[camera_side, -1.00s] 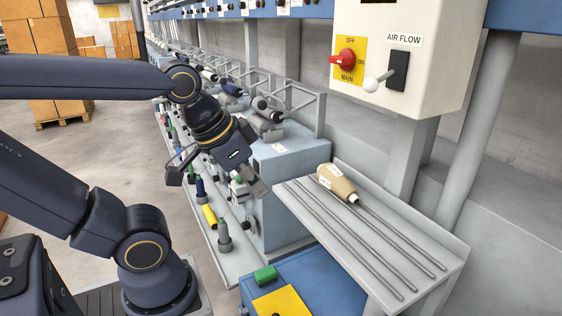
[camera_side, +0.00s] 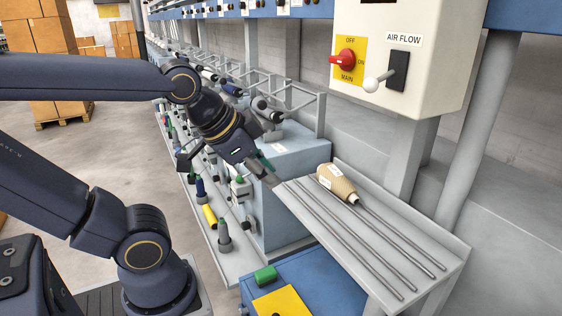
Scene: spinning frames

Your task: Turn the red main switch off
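The red main switch (camera_side: 344,60) is a rotary knob on a yellow plate (camera_side: 350,74) marked OFF at the top, ON at the right and MAIN below. The plate is on the front of a cream control box (camera_side: 437,70). The knob's handle lies roughly level, with its pale mark towards ON. My gripper (camera_side: 268,174) is below and to the left of the switch, well apart from it, near the left end of the grey shelf. It points down and to the right. Its fingers are small and seen from the side, so I cannot tell their opening.
An AIR FLOW lever (camera_side: 376,82) with a white ball sticks out right beside the switch. The grey shelf (camera_side: 440,262) below holds a tan bobbin (camera_side: 335,181) and several thin rods. A grey-blue machine block (camera_side: 290,205) stands below my gripper.

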